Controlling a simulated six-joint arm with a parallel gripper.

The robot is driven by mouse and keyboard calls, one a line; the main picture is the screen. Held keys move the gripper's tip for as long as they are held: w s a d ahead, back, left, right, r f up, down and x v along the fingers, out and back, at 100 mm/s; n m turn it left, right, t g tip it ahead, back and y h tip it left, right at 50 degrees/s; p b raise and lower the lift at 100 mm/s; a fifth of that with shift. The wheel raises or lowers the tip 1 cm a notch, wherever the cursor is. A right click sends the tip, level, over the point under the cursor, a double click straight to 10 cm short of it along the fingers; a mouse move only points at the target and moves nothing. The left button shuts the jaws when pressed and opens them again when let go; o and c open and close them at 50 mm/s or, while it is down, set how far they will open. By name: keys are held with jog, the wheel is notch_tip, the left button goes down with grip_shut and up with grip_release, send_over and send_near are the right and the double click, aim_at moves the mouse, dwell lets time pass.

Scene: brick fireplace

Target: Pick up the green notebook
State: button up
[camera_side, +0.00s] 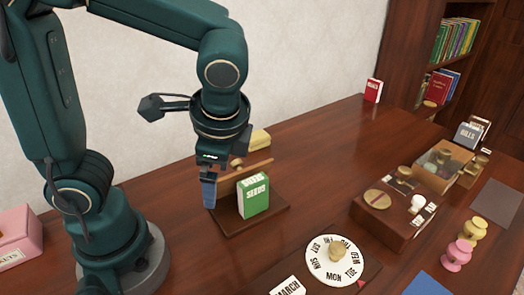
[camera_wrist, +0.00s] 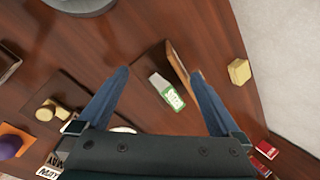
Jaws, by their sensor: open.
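A green, book-like block with a white top and "SEEDS" lettering (camera_side: 254,197) stands upright on a dark wooden stand (camera_side: 232,225). It is the only green item near my gripper, and I take it for the notebook. In the wrist view the green block (camera_wrist: 174,97) shows between my two blue fingers, beyond their tips. My gripper (camera_side: 226,185) is open and empty above the stand. In the side view one blue finger is left of the block, and the other is mostly hidden. In the wrist view my gripper (camera_wrist: 159,73) has both fingers spread wide apart.
A wooden rail (camera_side: 247,166) runs along the stand behind the block, with a yellow block (camera_side: 260,138) beyond. A day dial (camera_side: 338,262) lies in front, and a wooden box with knobs (camera_side: 392,210) is to the right. The tabletop behind the stand is mostly clear.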

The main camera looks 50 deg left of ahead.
aim_at(255, 185)
jog(key=w+d+f+m+y, duration=0.1)
jog(key=m+y, duration=0.1)
jog(key=w+d+f+m+t+y, duration=0.1)
jog(key=w+m+y, duration=0.1)
jog(key=m, duration=0.1)
jog(key=w+d+f+m+y, duration=0.1)
jog(key=w+f+m+y, duration=0.1)
jog(key=m+y, duration=0.1)
jog(key=shift+w+t, duration=0.1)
jog(key=shift+t, duration=0.3)
jog(key=shift+w+d+f+m+t+y, duration=0.3)
jog(key=shift+d+m+t+y, duration=0.15)
jog(key=shift+m, duration=0.35)
jog(key=shift+x, duration=2.55)
jog(key=c, duration=1.2)
